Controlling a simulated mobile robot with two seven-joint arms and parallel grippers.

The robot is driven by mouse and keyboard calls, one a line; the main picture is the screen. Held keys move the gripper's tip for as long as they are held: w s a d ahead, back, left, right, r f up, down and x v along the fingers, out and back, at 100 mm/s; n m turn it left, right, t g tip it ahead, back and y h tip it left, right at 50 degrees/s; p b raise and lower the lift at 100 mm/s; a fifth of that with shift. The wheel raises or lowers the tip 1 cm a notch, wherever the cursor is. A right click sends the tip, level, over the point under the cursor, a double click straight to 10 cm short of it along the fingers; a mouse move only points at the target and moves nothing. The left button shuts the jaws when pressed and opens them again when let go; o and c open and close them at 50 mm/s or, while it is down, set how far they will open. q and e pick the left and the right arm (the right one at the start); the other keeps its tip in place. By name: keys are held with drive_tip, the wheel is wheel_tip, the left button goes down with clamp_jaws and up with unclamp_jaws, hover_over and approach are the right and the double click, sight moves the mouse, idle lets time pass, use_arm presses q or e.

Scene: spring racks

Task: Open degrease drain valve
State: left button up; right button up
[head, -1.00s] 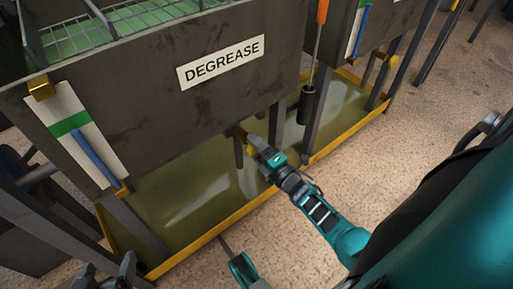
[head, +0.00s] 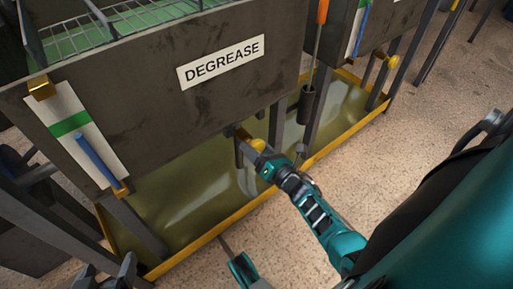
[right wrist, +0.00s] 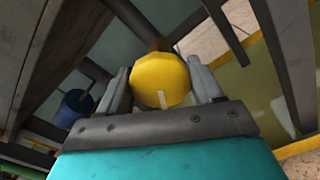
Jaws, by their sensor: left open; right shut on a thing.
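The degrease tank (head: 130,85) carries a DEGREASE label (head: 220,62) on its dark front. Its drain valve has a round yellow knob (head: 258,145) low under the tank, above the yellow-rimmed drip tray (head: 222,229). My right gripper (head: 255,149) is shut on this knob. In the right wrist view the knob (right wrist: 160,80) sits between the two grey fingers (right wrist: 162,88), with a short pale mark on its face. My left gripper (head: 118,272) is partly in view at the bottom left, open and away from the valve.
A neighbouring tank (head: 372,35) stands to the right with its own yellow knob (head: 390,62). Tank legs (head: 277,125) stand close to my right gripper. The floor (head: 400,160) at right is clear.

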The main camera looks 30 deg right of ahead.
use_arm(q)
drive_tip(key=shift+w+r, duration=0.1)
use_arm(e)
drive_tip(key=shift+n, duration=1.2)
use_arm(q)
drive_tip(key=shift+s+f, duration=0.2)
use_arm(e)
drive_tip(key=o, duration=1.1)
drive_tip(key=shift+c, duration=0.2)
use_arm(q)
drive_tip(key=shift+w+a+r+p, duration=0.1)
drive_tip(key=shift+a+r+p, duration=0.4)
drive_tip(key=shift+p, duration=0.55)
use_arm(e)
drive_tip(key=s+d, duration=0.1)
drive_tip(key=s, duration=1.2)
use_arm(q)
drive_tip(key=shift+d, duration=0.2)
use_arm(e)
drive_tip(key=shift+w, duration=0.1)
